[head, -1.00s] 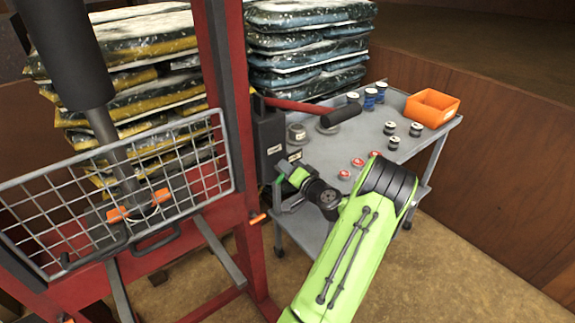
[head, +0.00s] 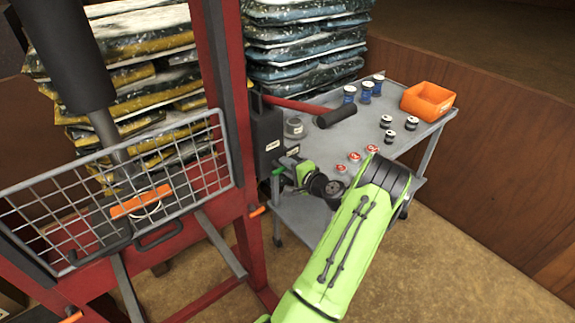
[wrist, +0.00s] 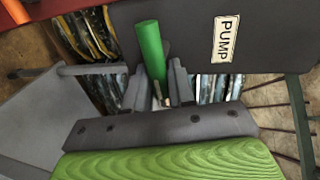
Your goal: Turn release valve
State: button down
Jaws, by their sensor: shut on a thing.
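The release valve appears to be the green handle (wrist: 150,50), standing upright in the wrist view between my gripper's fingers, beside a black box (wrist: 225,35) labelled PUMP. My gripper (wrist: 160,98) is shut on the green handle's lower part; the exact contact is partly hidden. In the head view my gripper (head: 287,172) is at the lower right of the pump box (head: 266,135), and the green handle (head: 277,171) shows only as a small piece beside it. A red lever with a black grip (head: 338,115) extends right from the pump box over the table.
A red press frame (head: 222,90) with a wire guard (head: 110,190) and a dark cylinder (head: 65,50) stands left. A grey table (head: 350,140) holds small cans and an orange bin (head: 428,101). Stacked bags (head: 300,40) stand behind. The floor at right is clear.

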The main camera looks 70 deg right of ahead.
dwell(0.4)
jog(key=c, duration=1.1)
grip_release()
jog(key=p+v, duration=0.1)
jog(key=v, duration=1.4)
jog(key=shift+s+a, duration=0.2)
jog(key=shift+s, duration=0.15)
